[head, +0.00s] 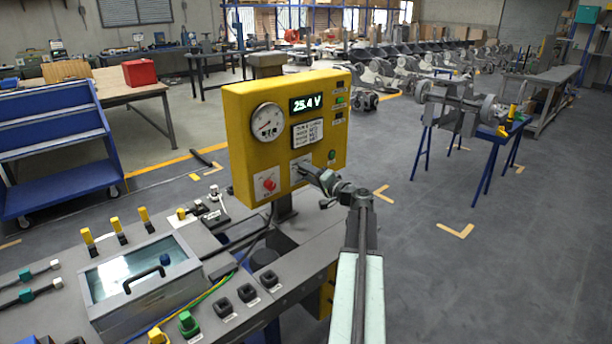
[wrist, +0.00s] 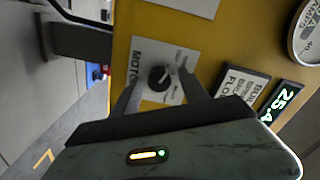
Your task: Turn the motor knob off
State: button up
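The motor knob (wrist: 159,78) is a small dark round knob with a pale mark, on a white plate lettered "MOTO..." in the wrist view. The plate is fixed to the yellow control panel (head: 238,130). My gripper (wrist: 160,76) is open, with one finger on each side of the knob and a gap showing on both sides. Whether the fingertips reach past the knob's face I cannot tell. In the head view my gripper (head: 306,170) is at the panel's lower front and hides the knob.
The panel carries a round gauge (head: 267,121), a display (head: 305,103) reading 25.4 V, a red knob (head: 269,184) at lower left and a green button (head: 332,154). A grey bench (head: 225,235) with a lidded box and switches lies below. Open floor is at right.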

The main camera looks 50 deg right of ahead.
jog(key=s, duration=0.7)
jog(key=shift+s+a, duration=0.3)
jog(key=shift+s, duration=0.1)
